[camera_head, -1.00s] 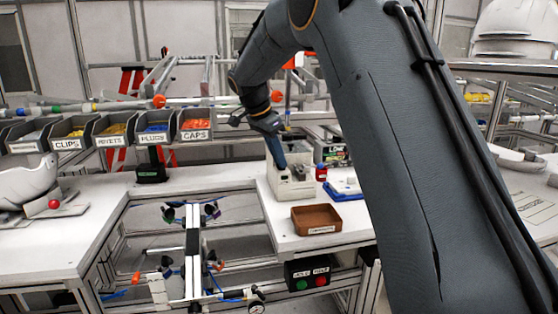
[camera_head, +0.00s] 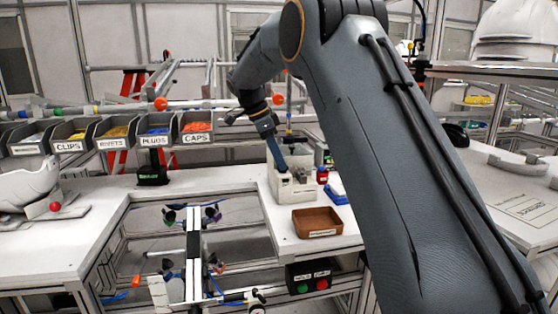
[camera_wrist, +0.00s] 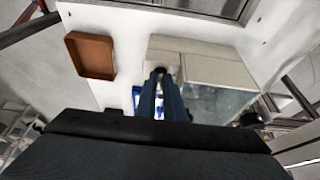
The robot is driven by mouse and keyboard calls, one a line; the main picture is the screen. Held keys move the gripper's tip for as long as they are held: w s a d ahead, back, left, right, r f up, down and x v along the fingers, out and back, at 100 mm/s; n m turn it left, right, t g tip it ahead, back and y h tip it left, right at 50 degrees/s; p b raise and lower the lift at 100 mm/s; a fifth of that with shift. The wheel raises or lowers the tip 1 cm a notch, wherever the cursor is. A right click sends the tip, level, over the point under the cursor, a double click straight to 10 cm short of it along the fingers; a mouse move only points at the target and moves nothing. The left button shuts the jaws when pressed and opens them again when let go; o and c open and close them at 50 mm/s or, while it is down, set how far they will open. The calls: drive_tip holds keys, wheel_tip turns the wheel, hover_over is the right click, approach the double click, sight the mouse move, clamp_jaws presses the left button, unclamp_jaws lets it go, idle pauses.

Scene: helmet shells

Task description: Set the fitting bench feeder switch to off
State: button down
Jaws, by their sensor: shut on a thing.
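The feeder (camera_head: 293,188) is a beige box on the right white bench; it also shows in the wrist view (camera_wrist: 205,68). My gripper (camera_head: 283,168) points down at the top of this box, with its blue-grey fingers close together. In the wrist view my gripper (camera_wrist: 160,73) has its fingertips together on a small dark switch (camera_wrist: 159,70) at the box's near edge. The fingers hide most of the switch, so I cannot tell its position.
A brown tray (camera_head: 317,222) lies on the bench in front of the feeder. A blue tray (camera_head: 337,193) and a red container (camera_head: 322,175) stand to its right. Labelled bins (camera_head: 155,134) line the back left. A box with green and red buttons (camera_head: 308,278) hangs below the bench edge.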

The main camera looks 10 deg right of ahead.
drive_tip(key=c, duration=1.9)
unclamp_jaws()
drive_tip(key=shift+o, duration=0.2)
drive_tip(key=shift+a+r, duration=0.1)
drive_tip(key=b+v, duration=0.1)
drive_tip(key=v, duration=0.6)
drive_tip(key=shift+a+r, duration=0.2)
drive_tip(key=shift+r, duration=0.05)
